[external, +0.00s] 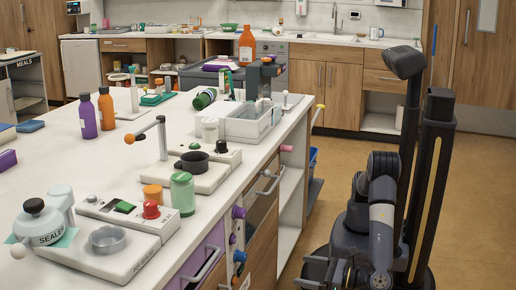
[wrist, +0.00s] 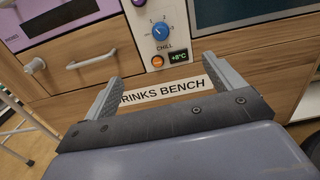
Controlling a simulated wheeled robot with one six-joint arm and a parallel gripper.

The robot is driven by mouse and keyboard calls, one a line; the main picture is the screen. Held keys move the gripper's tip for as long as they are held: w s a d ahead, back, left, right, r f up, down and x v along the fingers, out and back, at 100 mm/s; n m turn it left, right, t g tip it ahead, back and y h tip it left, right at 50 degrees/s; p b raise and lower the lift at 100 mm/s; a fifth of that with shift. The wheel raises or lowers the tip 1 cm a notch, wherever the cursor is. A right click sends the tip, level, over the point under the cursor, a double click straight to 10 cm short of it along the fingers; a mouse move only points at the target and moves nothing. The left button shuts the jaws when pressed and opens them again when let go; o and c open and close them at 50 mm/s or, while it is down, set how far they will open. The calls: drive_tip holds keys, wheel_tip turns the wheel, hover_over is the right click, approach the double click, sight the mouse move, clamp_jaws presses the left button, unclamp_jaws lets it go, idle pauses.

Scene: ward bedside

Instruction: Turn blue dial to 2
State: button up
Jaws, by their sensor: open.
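The blue dial (wrist: 160,30) is on a pale panel on the bench front, at the top middle of the wrist view, with small numbers around it. Which number it points to is too small to tell. It also shows as a small blue knob on the bench front in the external view (external: 240,256). My gripper (wrist: 162,68) is open and empty, its two fingers spread wide below the dial and apart from it. In the external view my gripper (external: 318,272) is low, to the right of the bench front.
Below the dial are an orange button (wrist: 157,62) and a "+8°C" display (wrist: 180,57). A drawer handle (wrist: 84,61) sticks out at left, and another handle (external: 205,265) shows in the external view. The floor (external: 345,190) beside the bench is clear.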

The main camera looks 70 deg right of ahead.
sight(246, 258)
drive_tip(key=w+n+p, duration=0.1)
drive_tip(key=w, duration=0.3)
drive_tip(key=w+n+p, duration=0.1)
drive_tip(key=w+p, duration=0.1)
drive_tip(key=w, duration=0.2)
drive_tip(key=shift+w+d+r+n, duration=0.1)
drive_tip(key=shift+w+r+n, duration=0.1)
drive_tip(key=shift+n, duration=0.1)
drive_tip(key=c, duration=0.6)
drive_tip(key=shift+w+f, duration=0.15)
drive_tip(key=shift+w, duration=0.2)
drive_tip(key=shift+c, duration=0.8)
drive_tip(key=w+b, duration=0.2)
drive_tip(key=w, duration=0.7)
drive_tip(key=shift+w+b, duration=0.3)
drive_tip(key=shift+w, duration=0.05)
drive_tip(key=shift+c, duration=0.5)
drive_tip(key=c, duration=0.9)
